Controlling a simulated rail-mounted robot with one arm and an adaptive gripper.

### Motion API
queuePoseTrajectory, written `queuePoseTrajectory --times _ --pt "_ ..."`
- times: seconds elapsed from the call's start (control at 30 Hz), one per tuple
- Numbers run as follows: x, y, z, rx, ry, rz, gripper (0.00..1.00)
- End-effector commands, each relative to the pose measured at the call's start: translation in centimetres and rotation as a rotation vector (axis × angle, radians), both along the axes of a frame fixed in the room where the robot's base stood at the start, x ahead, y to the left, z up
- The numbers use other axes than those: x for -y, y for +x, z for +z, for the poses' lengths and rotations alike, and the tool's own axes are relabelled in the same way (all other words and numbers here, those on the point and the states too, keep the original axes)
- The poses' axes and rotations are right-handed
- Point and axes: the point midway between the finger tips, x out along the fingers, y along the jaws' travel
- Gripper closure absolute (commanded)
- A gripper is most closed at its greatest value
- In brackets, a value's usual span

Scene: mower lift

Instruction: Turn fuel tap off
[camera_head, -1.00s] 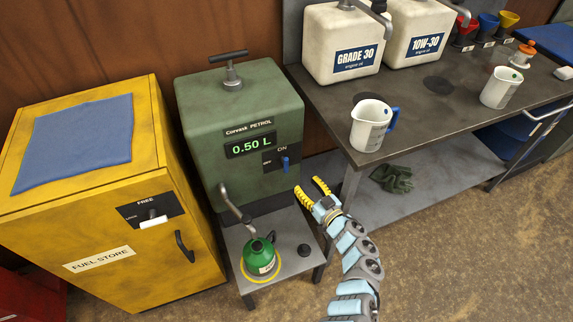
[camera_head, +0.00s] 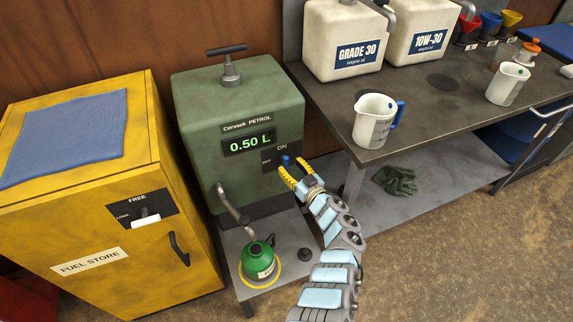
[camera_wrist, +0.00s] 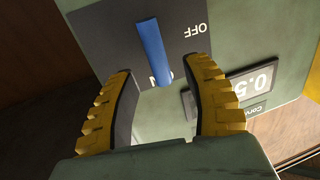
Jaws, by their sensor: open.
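The fuel tap is a blue lever (camera_head: 285,160) on the dark panel (camera_head: 268,157) of the green petrol dispenser (camera_head: 205,125). In the wrist view the lever (camera_wrist: 153,52) shows large, with one end over the ON label and the OFF label (camera_wrist: 195,31) off to its side. My gripper (camera_head: 288,169) is open at the panel. In the wrist view its two yellow ridged fingers (camera_wrist: 162,72) stand on either side of the lever, with gaps between. I cannot tell whether a fingertip touches the panel. The display (camera_head: 249,142) reads 0.50 L.
A green fuel bottle (camera_head: 258,260) stands under the spout on the low shelf. A yellow fuel store (camera_head: 95,235) is at left. A bench (camera_head: 425,115) with a white jug (camera_head: 375,121) and oil containers (camera_head: 345,40) is at right.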

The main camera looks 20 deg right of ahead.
Motion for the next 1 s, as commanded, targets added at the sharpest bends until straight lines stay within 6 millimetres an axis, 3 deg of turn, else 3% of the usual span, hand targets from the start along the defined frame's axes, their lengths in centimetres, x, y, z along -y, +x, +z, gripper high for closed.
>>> queuePoseTrajectory --times 0.3,0.77,0.93,1.0 --pt "-0.4 2.4 -0.1 0.002 -0.001 -0.003 0.51" --pt "-0.5 2.8 0.1 0.001 -0.001 -0.002 0.50" --pt "-0.5 2.8 0.1 0.001 -0.001 -0.002 0.99" --pt "-0.5 2.8 0.1 0.001 -0.001 -0.002 1.00"
